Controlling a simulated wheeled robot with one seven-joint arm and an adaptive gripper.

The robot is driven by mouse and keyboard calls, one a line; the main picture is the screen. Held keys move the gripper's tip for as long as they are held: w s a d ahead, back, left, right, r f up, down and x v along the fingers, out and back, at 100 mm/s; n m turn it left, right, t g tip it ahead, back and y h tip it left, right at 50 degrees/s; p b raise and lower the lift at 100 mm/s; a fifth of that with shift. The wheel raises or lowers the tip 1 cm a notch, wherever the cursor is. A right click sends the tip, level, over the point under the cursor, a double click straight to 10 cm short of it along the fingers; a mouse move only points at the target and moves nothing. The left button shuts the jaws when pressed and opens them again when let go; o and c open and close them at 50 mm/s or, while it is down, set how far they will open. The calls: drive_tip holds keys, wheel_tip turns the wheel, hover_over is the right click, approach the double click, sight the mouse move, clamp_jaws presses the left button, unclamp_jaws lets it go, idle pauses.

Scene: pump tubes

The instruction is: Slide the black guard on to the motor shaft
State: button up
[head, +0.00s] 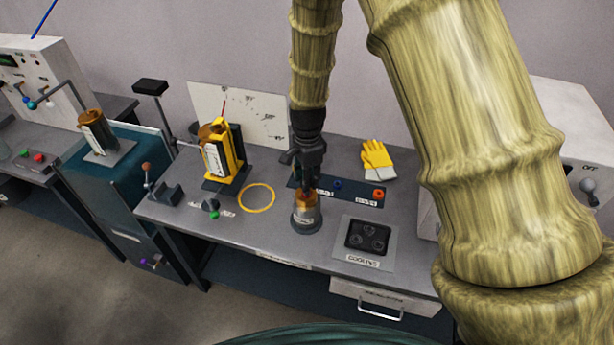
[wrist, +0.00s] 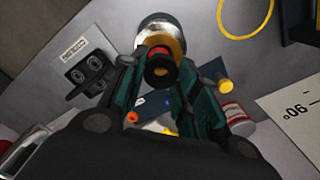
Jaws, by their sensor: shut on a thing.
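The motor (head: 305,218) stands upright on the grey bench, with a copper-coloured body and a grey round base. In the wrist view the motor (wrist: 152,28) is at the top, partly covered. My gripper (head: 308,183) points down right above it. In the wrist view a black ring, which looks like the guard (wrist: 161,76), is between the fingertips of my gripper (wrist: 158,72), with a reddish-orange centre showing. My gripper is shut on it. The guard lies over the motor's end in that view; whether it is around the shaft or just above it I cannot tell.
A yellow ring (head: 257,198) marks the bench left of the motor. A black-topped cooling plate (head: 368,237) is to the right. Behind are a dark strip with coloured knobs (head: 360,193) and yellow gloves (head: 377,157). A yellow-framed unit (head: 236,155) stands at left.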

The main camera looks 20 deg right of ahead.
drive_tip(key=shift+f+b, duration=0.6)
drive_tip(key=shift+f, duration=0.75)
idle(0.3)
drive_tip(key=o, duration=0.8)
wheel_tip(320, 180, up, 12)
idle(0.4)
idle(0.9)
